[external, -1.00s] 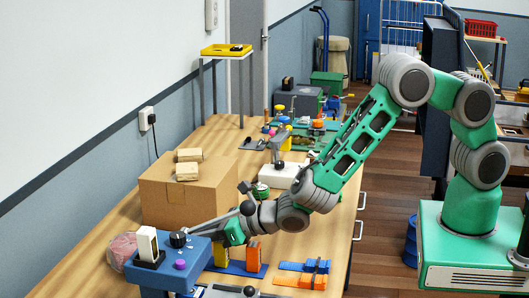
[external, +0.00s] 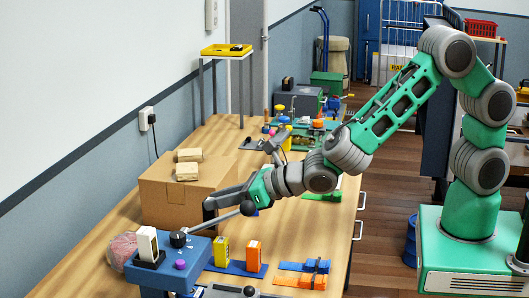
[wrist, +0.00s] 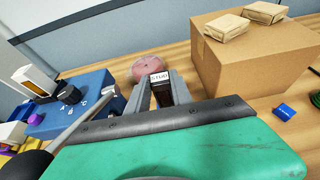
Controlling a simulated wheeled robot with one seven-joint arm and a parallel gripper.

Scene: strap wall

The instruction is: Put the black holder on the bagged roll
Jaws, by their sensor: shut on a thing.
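The bagged roll (external: 122,250) is a pinkish bundle on the bench, behind the blue box and close to the wall. It also shows in the wrist view (wrist: 147,68), beyond my fingertips. My gripper (wrist: 162,88) is shut on a dark thing with a white printed label on top, which looks like the black holder (wrist: 160,77). In the external view my gripper (external: 210,207) is raised in front of the cardboard box, to the right of the roll and apart from it. The holder's lower part is hidden between the fingers.
A blue box (external: 200,252) with a dark dial, a purple button and a long black-knobbed lever (external: 248,208) stands close by. A cardboard box (external: 165,199) carries two small packages. Yellow (external: 221,252) and orange (external: 253,255) blocks stand beside the blue box.

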